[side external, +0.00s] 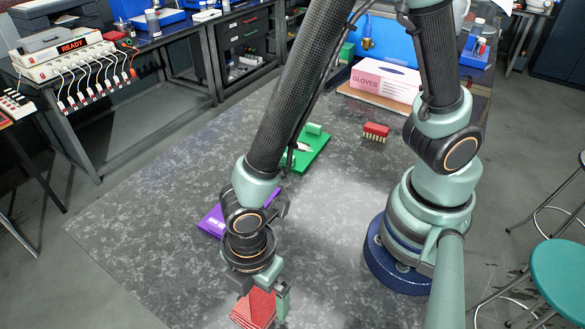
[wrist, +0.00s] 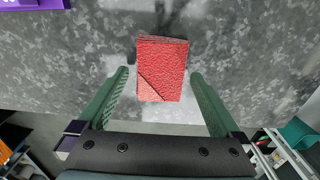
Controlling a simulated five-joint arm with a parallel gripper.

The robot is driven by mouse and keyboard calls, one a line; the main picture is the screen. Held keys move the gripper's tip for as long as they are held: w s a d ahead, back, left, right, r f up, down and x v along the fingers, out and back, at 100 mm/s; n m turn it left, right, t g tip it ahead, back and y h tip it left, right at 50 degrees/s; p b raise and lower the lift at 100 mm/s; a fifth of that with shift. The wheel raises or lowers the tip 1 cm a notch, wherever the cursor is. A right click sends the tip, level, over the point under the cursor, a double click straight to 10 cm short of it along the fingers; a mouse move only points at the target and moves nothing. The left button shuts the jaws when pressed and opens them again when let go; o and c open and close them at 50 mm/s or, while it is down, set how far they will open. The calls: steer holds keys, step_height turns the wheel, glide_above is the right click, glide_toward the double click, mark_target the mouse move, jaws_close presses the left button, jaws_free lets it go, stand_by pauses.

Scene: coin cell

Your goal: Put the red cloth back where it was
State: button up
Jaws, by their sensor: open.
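The red cloth (wrist: 162,68) is a folded, textured square with a diagonal fold line in the wrist view. It lies between and just beyond the tips of my gripper (wrist: 160,78), whose two green fingers are spread wide with a gap on both sides. In the side view the cloth (side external: 254,308) sits near the front edge of the table, partly hidden behind my gripper (side external: 262,292). I cannot tell whether the fingers touch the table.
A purple item (side external: 212,222) lies behind my wrist, and a green mat (side external: 312,152) with small items lies farther back. A red brush-like block (side external: 376,131) and a pink gloves box (side external: 386,82) stand at the back. The grey table (side external: 150,215) is clear at the left.

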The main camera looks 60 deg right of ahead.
mark_target(259, 299)
step_height(259, 299, up, 11)
steer(key=w+d+r+m+t, duration=0.2)
steer(key=w+d+r+m, duration=0.1)
steer(key=d+m, duration=0.3)
steer(key=w+d+r+m+t, duration=0.1)
steer(key=w+d+r+m, duration=0.2)
steer(key=d, duration=0.6)
steer(key=w+d+r+m+t, duration=0.2)
steer(key=w+d+r+m, duration=0.2)
steer(key=d+r+m, duration=0.2)
steer(key=d+m, duration=0.2)
steer(key=m, duration=0.1)
steer(key=shift+d+r+t, duration=0.15)
steer(key=shift+d+t, duration=0.15)
